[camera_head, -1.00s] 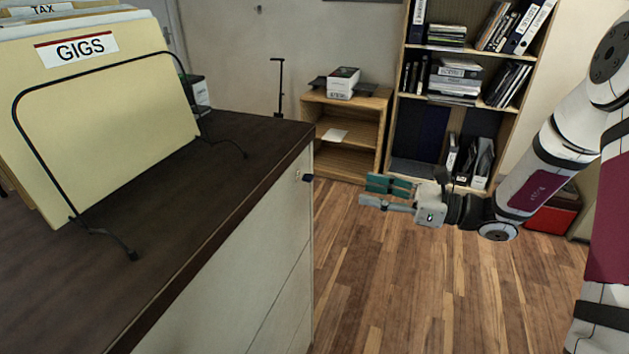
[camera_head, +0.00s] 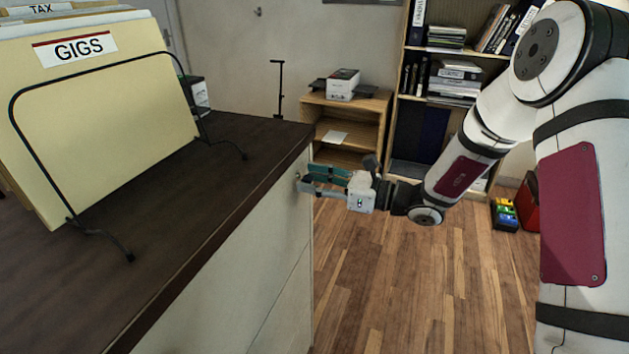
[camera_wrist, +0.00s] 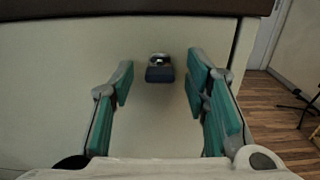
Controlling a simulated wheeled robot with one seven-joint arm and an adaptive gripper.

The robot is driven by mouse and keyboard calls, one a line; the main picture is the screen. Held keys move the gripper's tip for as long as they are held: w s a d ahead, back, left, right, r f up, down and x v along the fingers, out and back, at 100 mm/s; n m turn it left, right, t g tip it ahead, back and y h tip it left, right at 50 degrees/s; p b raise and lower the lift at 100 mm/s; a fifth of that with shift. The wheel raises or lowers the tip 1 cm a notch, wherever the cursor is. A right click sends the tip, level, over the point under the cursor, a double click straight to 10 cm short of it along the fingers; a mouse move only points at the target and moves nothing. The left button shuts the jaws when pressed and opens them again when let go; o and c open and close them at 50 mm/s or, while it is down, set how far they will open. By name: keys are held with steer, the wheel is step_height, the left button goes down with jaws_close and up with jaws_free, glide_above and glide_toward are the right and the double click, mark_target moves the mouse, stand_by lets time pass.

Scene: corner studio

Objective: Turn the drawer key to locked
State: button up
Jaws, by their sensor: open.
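The drawer key, with a dark blue head (camera_wrist: 160,73), sits in a round silver lock (camera_wrist: 159,58) near the top of the pale drawer front (camera_wrist: 60,80). In the wrist view the key lies between and just beyond my open fingers. My gripper (camera_wrist: 158,85) has green finger pads, one on each side of the key, with clear gaps and no visible contact. In the head view my gripper (camera_head: 309,181) reaches the cabinet's right face, and its fingers hide the key. A bit of the lock (camera_head: 297,176) shows beside the fingertips.
The dark cabinet top (camera_head: 200,215) overhangs the drawer front, just above the lock. A wire rack (camera_head: 95,65) with folders stands on it. A wooden shelf unit (camera_head: 350,112) and bookcase (camera_head: 415,172) stand behind. Wooden floor (camera_head: 400,290) lies open right of the cabinet.

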jaws_close()
